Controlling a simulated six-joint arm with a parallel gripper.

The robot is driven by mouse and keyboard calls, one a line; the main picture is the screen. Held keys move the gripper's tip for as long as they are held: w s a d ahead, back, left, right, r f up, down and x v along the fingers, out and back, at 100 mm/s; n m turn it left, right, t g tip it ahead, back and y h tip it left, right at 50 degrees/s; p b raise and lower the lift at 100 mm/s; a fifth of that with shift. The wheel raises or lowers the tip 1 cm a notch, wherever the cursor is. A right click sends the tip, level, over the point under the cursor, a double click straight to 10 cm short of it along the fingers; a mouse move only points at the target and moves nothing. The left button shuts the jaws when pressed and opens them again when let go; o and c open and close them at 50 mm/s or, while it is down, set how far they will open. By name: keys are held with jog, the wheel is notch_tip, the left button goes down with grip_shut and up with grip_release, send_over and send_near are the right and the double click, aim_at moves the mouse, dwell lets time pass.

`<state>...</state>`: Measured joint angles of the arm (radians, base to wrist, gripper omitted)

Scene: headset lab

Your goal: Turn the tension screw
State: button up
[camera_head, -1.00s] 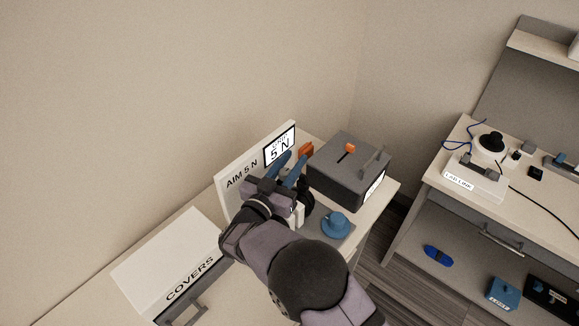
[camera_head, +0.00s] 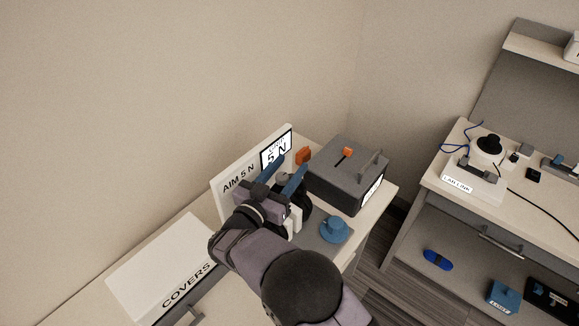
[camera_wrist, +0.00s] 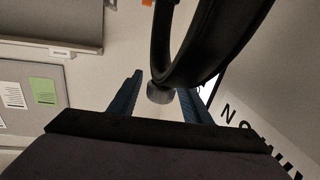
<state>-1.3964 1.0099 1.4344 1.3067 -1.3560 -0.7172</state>
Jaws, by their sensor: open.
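The tension screw looks to be the small grey ribbed knob (camera_wrist: 159,93) under the black curved headset band (camera_wrist: 205,45) in the wrist view. My gripper (camera_wrist: 163,82) is open, with a blue finger on each side of the knob; I cannot tell whether either finger touches it. In the head view my gripper (camera_head: 291,168) is in front of the white gauge panel (camera_head: 232,197), which reads "AIM 5 N". Its display (camera_head: 276,148) shows 5 N, partly covered by a finger. The screw is hidden in the head view, and the band is mostly behind my gripper.
A dark grey box (camera_head: 335,185) with an orange lever stands just right of my gripper. A blue round knob-like piece (camera_head: 334,229) is in front of it. A white COVERS box (camera_head: 165,262) is at left. Another bench (camera_head: 440,165) stands at right beyond a floor gap.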

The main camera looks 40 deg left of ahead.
aim_at(278, 180)
jog(key=s, duration=0.2)
jog(key=s+b, duration=0.1)
jog(key=s, duration=0.1)
jog(key=s+d+b, duration=0.1)
jog(key=s, duration=0.1)
jog(key=shift+s, duration=0.2)
